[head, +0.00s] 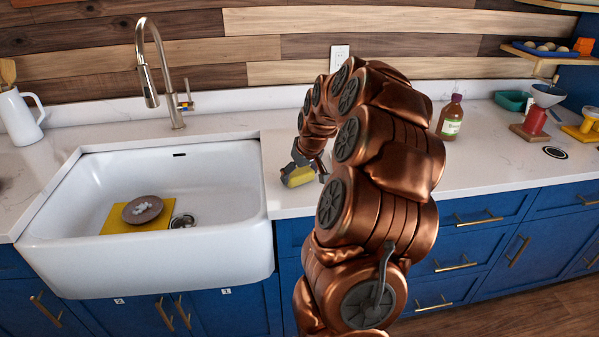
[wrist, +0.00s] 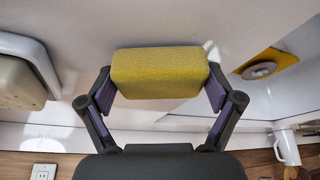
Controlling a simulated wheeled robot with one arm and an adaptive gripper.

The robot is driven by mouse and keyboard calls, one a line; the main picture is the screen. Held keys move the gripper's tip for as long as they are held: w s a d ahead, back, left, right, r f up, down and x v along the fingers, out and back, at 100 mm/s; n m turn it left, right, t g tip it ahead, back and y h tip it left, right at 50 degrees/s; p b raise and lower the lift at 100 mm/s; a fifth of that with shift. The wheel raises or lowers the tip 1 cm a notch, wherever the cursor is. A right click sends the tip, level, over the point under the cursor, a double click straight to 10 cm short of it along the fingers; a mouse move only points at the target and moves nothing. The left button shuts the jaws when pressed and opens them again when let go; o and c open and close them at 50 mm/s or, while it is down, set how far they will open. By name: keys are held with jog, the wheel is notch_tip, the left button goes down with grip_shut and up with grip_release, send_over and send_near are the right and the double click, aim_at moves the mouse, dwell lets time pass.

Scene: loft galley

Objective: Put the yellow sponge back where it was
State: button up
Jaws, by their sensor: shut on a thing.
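The yellow sponge (head: 299,177) is at the counter just right of the sink, partly hidden by my gripper (head: 309,168). In the wrist view the sponge (wrist: 160,72) is a rounded yellow block, held between the two dark fingers of my gripper (wrist: 160,88), with one finger at each end. My gripper is shut on it. I cannot tell for certain whether the sponge touches the counter. My copper-coloured arm hides part of the counter behind and right of it.
The white sink (head: 150,250) holds a yellow mat (head: 173,216) with a brown dish (head: 150,211) on it. A tall faucet (head: 172,75) rises behind. A white pitcher (head: 17,118) stands left. A bottle (head: 450,120) and teal container (head: 511,101) stand right, with clear counter nearby.

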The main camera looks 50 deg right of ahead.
jog(key=shift+f, duration=0.1)
jog(key=o, duration=0.8)
jog(key=shift+r, duration=0.25)
jog(key=b+v, duration=0.2)
jog(key=v, duration=0.9)
jog(key=shift+s+r, duration=0.25)
jog(key=shift+r, duration=0.1)
